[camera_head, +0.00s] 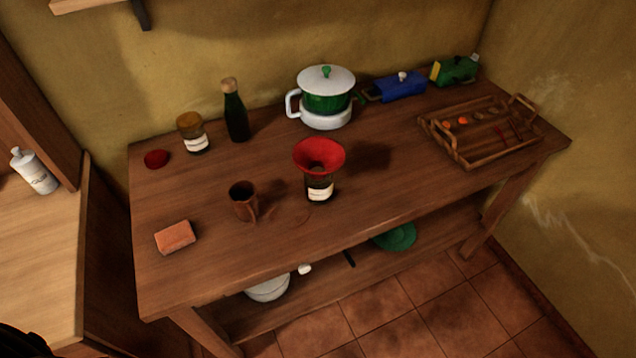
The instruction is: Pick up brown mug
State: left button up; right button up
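The brown mug (243,203) stands upright on the wooden table (350,222), left of the middle and near the front. Its handle appears to face the front right. It stands apart from the things around it. Neither gripper shows in the head view. A small dark shape is cut off at the bottom left corner, and I cannot tell what part it is.
A jar with a red funnel (319,156) stands right of the mug; a brick (176,238) lies to its left. Behind are a jar (193,133), a dark bottle (235,113) and a green-and-white pot (325,97). A wooden tray (463,160) is at the right.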

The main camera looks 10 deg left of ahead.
aim_at(247, 207)
jog(key=k+j+z, duration=0.25)
jog(key=j, duration=0.35)
jog(key=k+j+z, duration=0.3)
jog(key=k+j, duration=0.2)
